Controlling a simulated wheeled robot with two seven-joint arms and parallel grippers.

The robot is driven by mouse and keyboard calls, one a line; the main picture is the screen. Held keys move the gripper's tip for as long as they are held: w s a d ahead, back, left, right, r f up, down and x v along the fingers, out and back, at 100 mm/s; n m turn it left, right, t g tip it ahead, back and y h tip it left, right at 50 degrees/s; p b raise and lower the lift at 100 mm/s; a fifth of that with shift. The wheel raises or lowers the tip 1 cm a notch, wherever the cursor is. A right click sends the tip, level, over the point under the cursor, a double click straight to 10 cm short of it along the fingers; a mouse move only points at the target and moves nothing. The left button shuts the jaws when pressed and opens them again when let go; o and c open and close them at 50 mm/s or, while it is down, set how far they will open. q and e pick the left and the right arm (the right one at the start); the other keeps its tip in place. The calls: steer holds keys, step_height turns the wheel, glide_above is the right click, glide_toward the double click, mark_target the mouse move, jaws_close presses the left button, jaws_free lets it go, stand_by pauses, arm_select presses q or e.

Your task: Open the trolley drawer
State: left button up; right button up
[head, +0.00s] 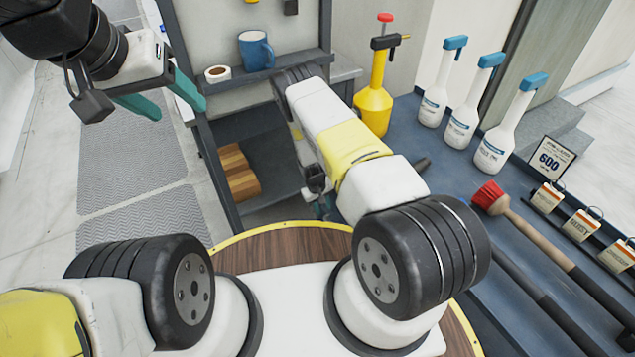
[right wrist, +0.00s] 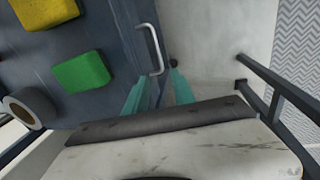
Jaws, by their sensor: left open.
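The handle is not clear there. My left gripper (head: 160,105) is open and empty at the upper left, away from the trolley.
A blue mug (head: 256,50) and a tape roll (head: 217,74) stand on the upper shelf, brown blocks (head: 238,172) below. Yellow (right wrist: 45,10) and green (right wrist: 82,73) blocks show by wrist.

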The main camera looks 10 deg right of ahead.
steer(key=f, duration=0.2)
steer(key=d+f, duration=0.1)
steer(key=f, duration=0.5)
steer(key=shift+w+d+f, duration=0.2)
steer(key=shift+w, duration=0.05)
jaws_close()
stand_by(1.1)
